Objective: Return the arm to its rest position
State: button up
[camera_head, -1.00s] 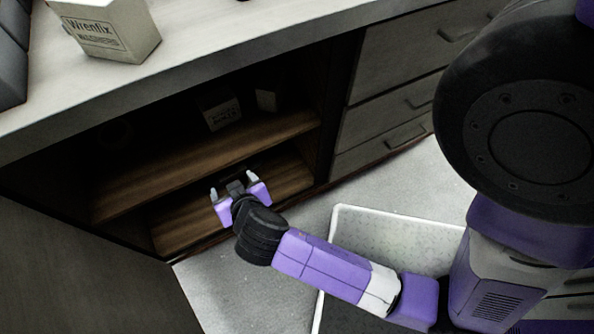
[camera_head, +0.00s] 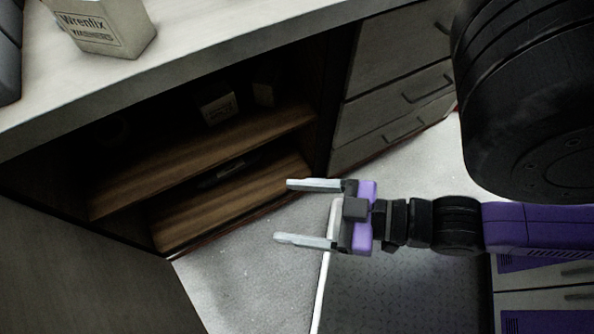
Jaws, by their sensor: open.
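My gripper (camera_head: 292,212) is in the middle of the head view, in front of the open cabinet (camera_head: 322,150). Its two pale fingers point left and stand wide apart, with nothing between them. My arm comes in from the right edge. The gripper appears over the edge of a white-rimmed grey tray or bin (camera_head: 322,290) on the floor; its height above it is hard to tell. The arm hides part of the tray.
The cabinet has wooden shelves (camera_head: 205,165) holding small boxes (camera_head: 219,108) and a dark item (camera_head: 222,172) lower down. An open door panel (camera_head: 75,270) stands at the lower left. A Wrenfix box (camera_head: 105,25) sits on the countertop (camera_head: 205,60). Drawers (camera_head: 395,95) are at the right.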

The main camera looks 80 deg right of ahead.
notch_tip(320, 180, up, 17)
jog(key=p, duration=1.7)
